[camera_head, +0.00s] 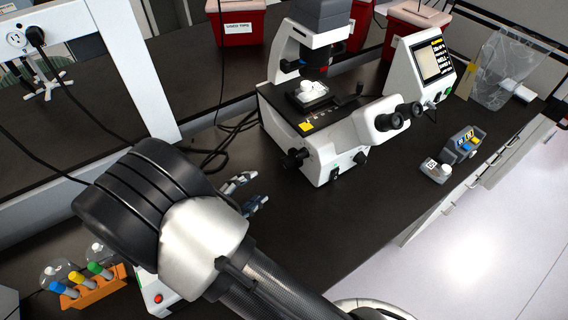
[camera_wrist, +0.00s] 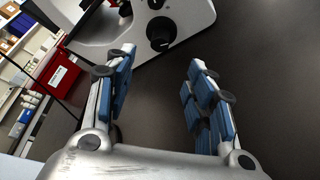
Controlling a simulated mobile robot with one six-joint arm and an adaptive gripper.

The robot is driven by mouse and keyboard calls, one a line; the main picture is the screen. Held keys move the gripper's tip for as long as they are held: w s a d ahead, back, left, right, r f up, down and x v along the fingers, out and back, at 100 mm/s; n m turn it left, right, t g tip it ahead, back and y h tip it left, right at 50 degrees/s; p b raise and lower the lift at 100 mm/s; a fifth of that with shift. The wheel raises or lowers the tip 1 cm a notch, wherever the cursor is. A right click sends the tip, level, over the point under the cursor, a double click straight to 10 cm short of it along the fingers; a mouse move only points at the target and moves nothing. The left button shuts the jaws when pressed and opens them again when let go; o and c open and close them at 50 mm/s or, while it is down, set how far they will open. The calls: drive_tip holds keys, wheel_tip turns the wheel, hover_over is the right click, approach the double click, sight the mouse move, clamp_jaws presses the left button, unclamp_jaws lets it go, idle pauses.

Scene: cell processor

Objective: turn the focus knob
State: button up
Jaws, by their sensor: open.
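The white microscope (camera_head: 325,125) stands on the dark bench in the head view. A black focus knob (camera_head: 295,158) sticks out low on its left side. In the wrist view the black knob (camera_wrist: 160,33) shows round on the white base, at the top centre. My gripper (camera_head: 258,190) is open and empty, left of and below the microscope in the head view. In the wrist view my gripper (camera_wrist: 158,62) has its blue-padded fingers spread, with the knob beyond the tips and between their directions. The fingers are apart from the knob.
A control unit with a screen (camera_head: 432,62) stands right of the microscope. Black cables (camera_head: 212,158) lie left of it. An orange rack (camera_head: 95,288) with capped tubes is at the lower left. Red bins (camera_head: 238,22) are behind. The bench around the fingers is clear.

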sight(285, 164)
drive_tip(key=b+x, duration=0.2)
drive_tip(key=x, duration=1.2)
drive_tip(key=shift+w+d+f, duration=0.15)
drive_tip(key=shift+w+d, duration=0.1)
drive_tip(key=shift+w, duration=0.05)
drive_tip(key=shift+c, duration=0.3)
drive_tip(key=c, duration=1)
